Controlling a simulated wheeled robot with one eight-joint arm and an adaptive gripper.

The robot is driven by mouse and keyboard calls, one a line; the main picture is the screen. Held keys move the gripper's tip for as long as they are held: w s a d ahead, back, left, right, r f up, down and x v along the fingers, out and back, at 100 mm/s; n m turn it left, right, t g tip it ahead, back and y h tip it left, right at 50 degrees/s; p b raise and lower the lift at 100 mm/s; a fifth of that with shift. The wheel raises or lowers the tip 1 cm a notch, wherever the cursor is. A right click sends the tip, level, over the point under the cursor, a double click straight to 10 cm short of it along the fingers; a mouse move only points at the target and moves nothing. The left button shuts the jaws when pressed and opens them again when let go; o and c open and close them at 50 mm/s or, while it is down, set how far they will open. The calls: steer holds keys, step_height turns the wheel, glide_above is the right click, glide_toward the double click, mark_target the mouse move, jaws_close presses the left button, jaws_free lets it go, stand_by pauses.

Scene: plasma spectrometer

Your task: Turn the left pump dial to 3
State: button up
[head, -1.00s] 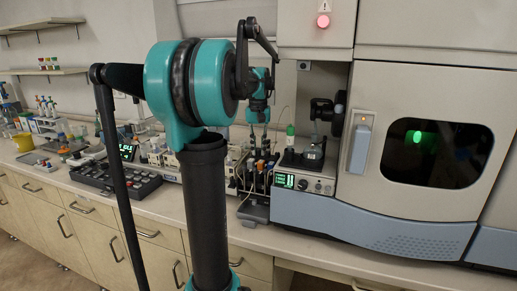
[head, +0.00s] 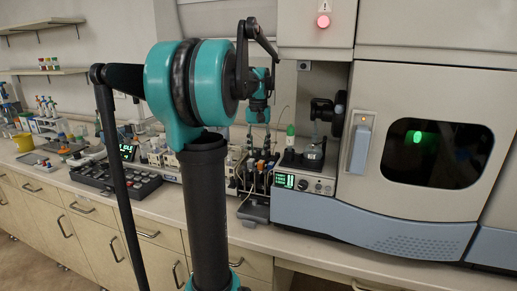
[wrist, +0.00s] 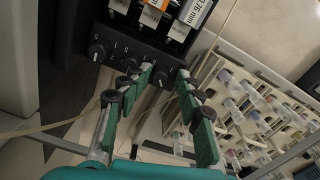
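The dark pump (wrist: 130,35) fills the top of the wrist view, with a row of small round dials on its near edge. One dial (wrist: 97,50) is at the left, one (wrist: 130,65) in the middle and one (wrist: 162,78) at the right. The picture is tilted and the pump's label looks upside down, so I cannot tell which is the left pump dial or what it reads. My gripper (wrist: 168,76) is open, its green-padded fingertips on either side of the right-hand dial in the picture. Contact is unclear. The pump (head: 259,178) also shows small in the head view.
Several capped vials stand in a pale rack (wrist: 250,110) to the right in the wrist view. In the head view, the large spectrometer (head: 400,215) stands right of the pump, with a small display unit (head: 305,182) before it.

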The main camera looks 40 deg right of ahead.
steer(key=shift+r, duration=0.1)
steer(key=shift+r, duration=3.9)
